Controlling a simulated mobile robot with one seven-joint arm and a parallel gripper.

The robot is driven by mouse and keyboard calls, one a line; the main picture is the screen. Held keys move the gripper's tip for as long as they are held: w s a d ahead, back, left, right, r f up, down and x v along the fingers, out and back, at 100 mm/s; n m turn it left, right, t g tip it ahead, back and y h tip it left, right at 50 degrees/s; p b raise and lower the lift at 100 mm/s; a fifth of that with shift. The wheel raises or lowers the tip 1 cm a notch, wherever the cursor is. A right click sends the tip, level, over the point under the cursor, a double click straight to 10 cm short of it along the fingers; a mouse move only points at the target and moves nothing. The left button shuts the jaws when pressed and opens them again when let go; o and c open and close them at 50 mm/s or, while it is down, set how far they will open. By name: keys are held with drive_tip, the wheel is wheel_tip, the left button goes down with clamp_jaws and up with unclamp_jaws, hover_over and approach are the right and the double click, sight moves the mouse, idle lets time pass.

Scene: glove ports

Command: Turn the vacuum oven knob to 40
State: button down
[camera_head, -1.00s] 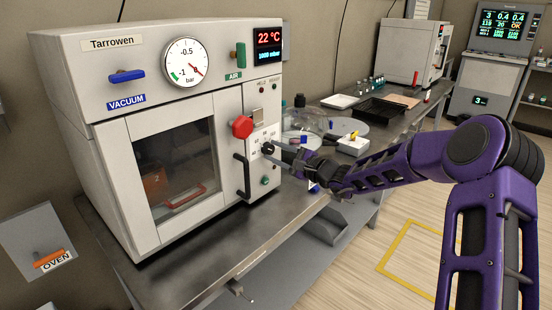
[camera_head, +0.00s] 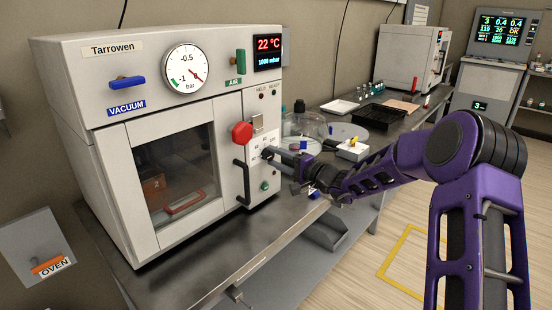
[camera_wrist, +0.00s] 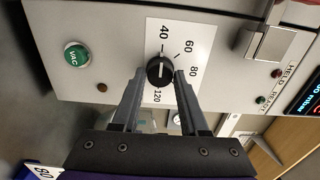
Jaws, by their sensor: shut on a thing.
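The vacuum oven (camera_head: 90,175) stands at the left of the bench with its door shut. Its small black temperature knob (camera_wrist: 160,71) sits on a white dial plate (camera_wrist: 190,40) printed 40, 60, 80 and 120. The knob's face has a pale mark, but I cannot tell exactly which number it points to. My gripper (camera_wrist: 159,85) has one finger on each side of the knob and is shut on it. The oven display (camera_head: 268,51) reads 22 °C.
A red knob (camera_head: 242,133) is just above left of my gripper, and the black door handle (camera_head: 241,183) is below it. A green VAC button (camera_wrist: 76,55) is nearby on the panel. A glass dome (camera_head: 303,128) and a white box (camera_head: 352,150) stand on the bench.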

idle(0.4)
drive_tip(key=shift+c, duration=2.2)
unclamp_jaws()
drive_tip(key=v, duration=1.7)
drive_tip(key=shift+s+d, duration=0.1)
